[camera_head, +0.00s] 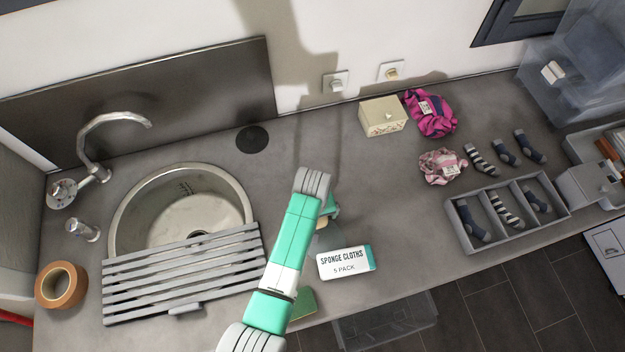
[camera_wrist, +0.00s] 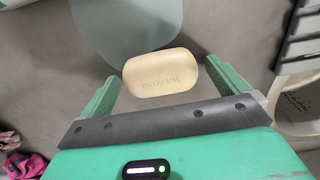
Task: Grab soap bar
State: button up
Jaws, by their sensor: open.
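The soap bar (camera_wrist: 160,73) is a cream oval with stamped lettering. In the wrist view it lies at the edge of a smooth grey-blue rounded piece (camera_wrist: 125,25), and whether it rests on that piece is unclear. My gripper (camera_wrist: 162,71) is open, with one green finger to the left of the bar and one to the right. The fingertips are about level with the bar's ends, and I see no clear grip on it. In the head view my gripper (camera_head: 329,208) is low over the counter, and my arm hides most of the bar.
A white sponge cloths pack (camera_head: 345,262) lies close in front of my gripper. A green pad (camera_head: 304,304) lies near the counter edge. The sink (camera_head: 190,213) and slatted rack (camera_head: 183,276) are to the left. A sock tray (camera_head: 461,227) is to the right.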

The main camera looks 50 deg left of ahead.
jog(key=c, duration=1)
jog(key=shift+r, duration=0.6)
notch_tip(320, 180, up, 2)
jog(key=shift+r, duration=0.25)
jog(key=s, duration=0.5)
jog(key=s+a+r, duration=0.1)
jog(key=s, duration=0.4)
jog(key=s+a, duration=0.1)
jog(key=s, duration=0.5)
jog(key=shift+a+r+p, duration=0.15)
jog(key=shift+a+p, duration=0.1)
jog(key=shift+p, duration=0.05)
